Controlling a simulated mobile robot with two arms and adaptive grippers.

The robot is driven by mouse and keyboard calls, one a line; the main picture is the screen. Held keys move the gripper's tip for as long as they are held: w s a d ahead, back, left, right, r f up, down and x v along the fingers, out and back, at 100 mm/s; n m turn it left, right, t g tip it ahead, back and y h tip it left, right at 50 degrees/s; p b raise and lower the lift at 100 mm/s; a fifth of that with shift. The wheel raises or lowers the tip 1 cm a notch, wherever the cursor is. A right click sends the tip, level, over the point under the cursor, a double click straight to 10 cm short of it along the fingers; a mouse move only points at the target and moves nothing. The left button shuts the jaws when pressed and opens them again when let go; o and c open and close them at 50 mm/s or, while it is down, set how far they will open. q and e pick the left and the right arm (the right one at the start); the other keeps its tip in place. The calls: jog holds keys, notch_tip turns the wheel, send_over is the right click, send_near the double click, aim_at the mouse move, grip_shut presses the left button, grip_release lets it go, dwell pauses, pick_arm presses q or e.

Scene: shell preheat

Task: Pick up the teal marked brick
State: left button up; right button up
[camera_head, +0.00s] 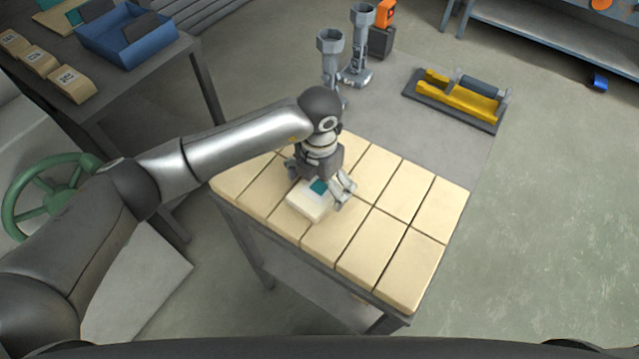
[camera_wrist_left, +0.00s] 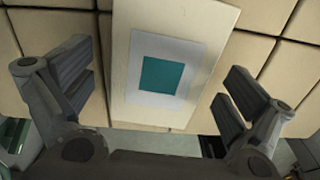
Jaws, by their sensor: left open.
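The teal marked brick (camera_head: 309,204) is a pale cream block with a teal square on a white patch. It sits on top of the layer of cream bricks on the table, partly covered by my left gripper in the head view. My left gripper (camera_head: 335,190) is over it, pointing down. In the left wrist view the brick (camera_wrist_left: 205,40) lies between the two spread fingers of the open left gripper (camera_wrist_left: 160,95), with a gap on each side. No contact shows. My right gripper is not in view.
Cream bricks (camera_head: 405,260) cover the table top in rows. A yellow tool in a grey tray (camera_head: 458,98) and grey metal fittings (camera_head: 358,45) are beyond the table. A blue bin (camera_head: 135,40) stands on a bench at upper left, above a green handwheel (camera_head: 50,197).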

pick_arm(q)
jog(key=shift+f, duration=0.3)
jog(key=c, duration=1.3)
jog(key=shift+r, duration=0.1)
